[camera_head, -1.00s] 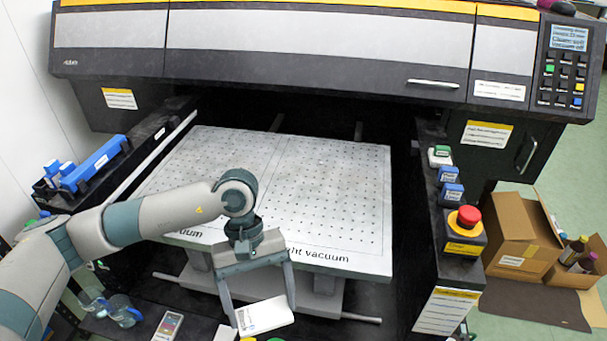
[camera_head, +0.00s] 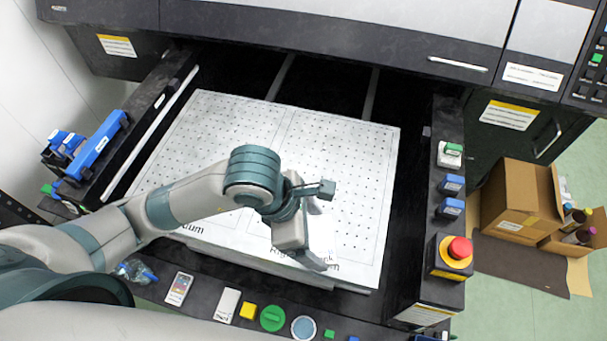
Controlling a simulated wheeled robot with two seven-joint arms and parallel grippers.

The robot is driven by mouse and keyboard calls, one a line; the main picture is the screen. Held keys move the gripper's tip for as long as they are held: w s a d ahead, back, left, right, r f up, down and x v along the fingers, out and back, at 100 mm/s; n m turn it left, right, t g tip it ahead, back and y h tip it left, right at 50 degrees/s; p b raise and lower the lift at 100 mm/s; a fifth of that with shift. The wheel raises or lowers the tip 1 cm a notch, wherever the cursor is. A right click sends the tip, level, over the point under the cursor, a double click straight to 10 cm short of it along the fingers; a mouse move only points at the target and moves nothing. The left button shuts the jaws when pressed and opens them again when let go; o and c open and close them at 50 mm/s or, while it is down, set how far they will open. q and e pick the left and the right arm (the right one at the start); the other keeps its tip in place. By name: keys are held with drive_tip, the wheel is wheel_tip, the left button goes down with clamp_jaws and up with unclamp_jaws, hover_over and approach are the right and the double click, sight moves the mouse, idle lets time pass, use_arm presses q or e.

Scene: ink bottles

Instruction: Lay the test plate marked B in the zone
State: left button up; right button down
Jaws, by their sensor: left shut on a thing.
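My left gripper (camera_head: 319,225) is over the right half of the white perforated vacuum table (camera_head: 240,120), near its front edge. It is shut on a white test plate (camera_head: 321,232), which shows faintly between the fingers against the white table. Its letter cannot be read, and I cannot tell whether it touches the table. The gripper partly hides the lettering on the table's front edge. A line divides the table into left and right halves; no separately outlined zone can be made out. My right gripper is not in view.
A red stop button (camera_head: 459,249) and several small blue and green buttons line the right rail. Blue parts (camera_head: 95,145) sit on the left rail. A phone-like card (camera_head: 179,288), a green disc (camera_head: 272,318) and other small items lie along the front ledge. The table's back is clear.

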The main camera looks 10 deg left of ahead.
use_arm(q)
drive_tip(key=shift+r+n, duration=0.3)
drive_tip(key=shift+r, duration=0.1)
drive_tip(key=shift+w+a+f+b, duration=0.15)
drive_tip(key=shift+w+f+b, duration=0.1)
drive_tip(key=shift+f+b, duration=0.25)
drive_tip(key=w+a+f+b, duration=0.1)
drive_tip(key=w+a+b, duration=0.1)
drive_tip(key=w+a+f+b, duration=0.1)
drive_tip(key=w+a+f, duration=0.1)
drive_tip(key=a, duration=0.1)
drive_tip(key=w+a+f+b, duration=0.2)
drive_tip(key=w, duration=0.1)
drive_tip(key=shift+a+f+b, duration=0.25)
drive_tip(key=shift+a+b, duration=0.1)
drive_tip(key=shift+w+a+f, duration=0.15)
drive_tip(key=shift+w+f, duration=0.1)
drive_tip(key=shift+w, duration=0.05)
